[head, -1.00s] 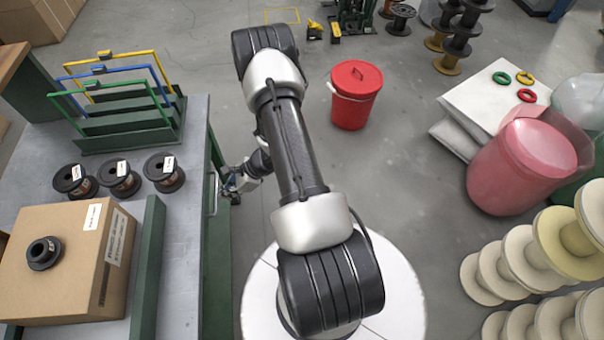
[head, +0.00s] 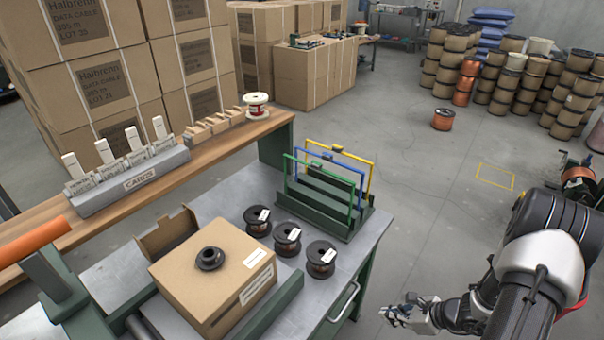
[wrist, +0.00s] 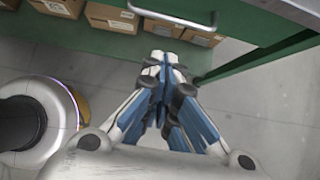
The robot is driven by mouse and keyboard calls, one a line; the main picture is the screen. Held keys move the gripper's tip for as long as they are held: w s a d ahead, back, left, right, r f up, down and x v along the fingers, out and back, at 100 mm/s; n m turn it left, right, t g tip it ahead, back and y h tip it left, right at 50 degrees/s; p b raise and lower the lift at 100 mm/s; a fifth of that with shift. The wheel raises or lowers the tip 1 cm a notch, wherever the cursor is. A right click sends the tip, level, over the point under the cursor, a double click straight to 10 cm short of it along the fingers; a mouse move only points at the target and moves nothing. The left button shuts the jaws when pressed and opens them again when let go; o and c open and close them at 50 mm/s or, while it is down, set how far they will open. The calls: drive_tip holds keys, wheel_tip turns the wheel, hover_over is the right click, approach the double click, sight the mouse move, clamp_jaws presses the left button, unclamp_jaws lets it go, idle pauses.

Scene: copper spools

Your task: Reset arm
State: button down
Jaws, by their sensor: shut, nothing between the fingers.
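My gripper (head: 392,312) is at the lower right of the head view, just right of the workbench's drawer side, over open floor. In the wrist view its fingers (wrist: 165,62) meet at the tips with nothing between them. My arm comes in from the right edge of the head view and is bent, with its wrist low beside the bench. The gripper appears apart from the bench (head: 372,232).
The bench holds a cardboard box (head: 195,292) with a black spool (head: 210,258) on top, several labelled spools (head: 287,238) and a green rack (head: 325,195). A drawer handle (head: 345,302) sticks out near my gripper.

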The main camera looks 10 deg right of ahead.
drive_tip(key=a+r+n+g, duration=0.2)
drive_tip(key=a+r+n, duration=0.5)
drive_tip(key=r, duration=0.6)
drive_tip(key=a+r+n+g, duration=0.1)
drive_tip(key=a+r+n, duration=0.65)
drive_tip(key=r, duration=0.45)
drive_tip(key=s+a+r+n+h, duration=0.2)
drive_tip(key=s+a+r+n, duration=0.1)
drive_tip(key=s+r+n, duration=0.3)
drive_tip(key=s+a+r+n+t+h, duration=0.1)
drive_tip(key=s+a+r+n+h, duration=0.1)
drive_tip(key=s+r+n, duration=0.5)
drive_tip(key=shift+s+a+r+h, duration=0.4)
drive_tip(key=shift+s+h, duration=0.3)
drive_tip(key=shift+s, duration=0.4)
